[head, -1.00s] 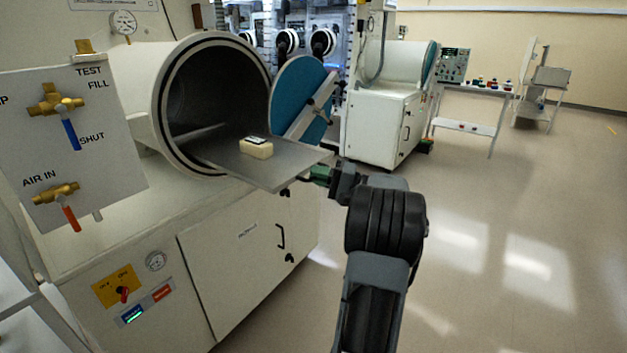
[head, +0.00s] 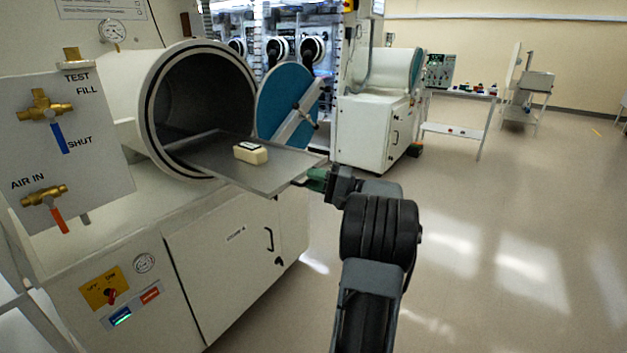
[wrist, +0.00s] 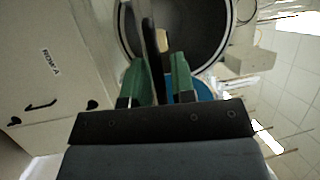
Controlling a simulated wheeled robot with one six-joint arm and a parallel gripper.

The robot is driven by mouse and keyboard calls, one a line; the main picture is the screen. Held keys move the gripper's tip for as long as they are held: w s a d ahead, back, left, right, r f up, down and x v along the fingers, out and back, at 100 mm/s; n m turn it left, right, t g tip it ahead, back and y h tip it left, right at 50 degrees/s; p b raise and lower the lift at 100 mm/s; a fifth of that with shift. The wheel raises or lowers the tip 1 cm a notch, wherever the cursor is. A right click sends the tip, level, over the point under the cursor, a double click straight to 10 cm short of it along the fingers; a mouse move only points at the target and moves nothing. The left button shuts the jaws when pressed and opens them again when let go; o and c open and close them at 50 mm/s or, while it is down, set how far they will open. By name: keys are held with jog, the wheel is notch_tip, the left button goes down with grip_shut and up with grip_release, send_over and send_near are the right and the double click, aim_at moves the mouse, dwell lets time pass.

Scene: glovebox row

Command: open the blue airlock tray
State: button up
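The airlock tray (head: 215,165) is a flat grey metal plate sticking well out of the round white airlock (head: 150,110). Blue shows on the round door (head: 285,100), which stands swung open on the right. A cream block (head: 250,153) with a dark top rests on the tray. My gripper (head: 312,181) is at the tray's outer front end. In the wrist view, the tray (wrist: 152,45) shows edge-on as a dark strip running between my green fingers (wrist: 162,82). The fingers appear closed on its front part; the exact contact is hidden.
A valve panel (head: 65,150) with brass taps stands at the left. The cabinet (head: 235,265) lies below the tray. A second white airlock unit (head: 375,130) and a small table (head: 460,92) with small items are behind. The floor at right is clear.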

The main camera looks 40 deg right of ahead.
jog(key=shift+o, duration=1)
jog(key=shift+a, duration=0.1)
jog(key=v, duration=1.3)
jog(key=shift+s+d, duration=0.25)
jog(key=shift+s, duration=0.05)
notch_tip(320, 180, down, 9)
jog(key=a+m+g+h, duration=0.1)
jog(key=m+g+h, duration=0.2)
jog(key=m+h, duration=0.15)
jog(key=a+f+n+g+h+p, duration=0.1)
jog(key=a+f+g+p, duration=0.15)
jog(key=a+g, duration=0.8)
jog(key=s+a+r+n+h+p, duration=0.1)
jog(key=a+r+n+h+p, duration=0.1)
jog(key=a, duration=0.7)
jog(key=s+a+r+n+h+p, duration=0.1)
jog(key=a+r+n+h+p, duration=0.1)
jog(key=a+r+n+p, duration=0.3)
jog(key=s+a+r+n+h+p, duration=0.2)
jog(key=a+r+n, duration=0.4)
jog(key=a, duration=0.7)
jog(key=shift+a+n+t+p, duration=0.2)
jog(key=shift+n+t+p, duration=0.2)
jog(key=shift+p, duration=0.25)
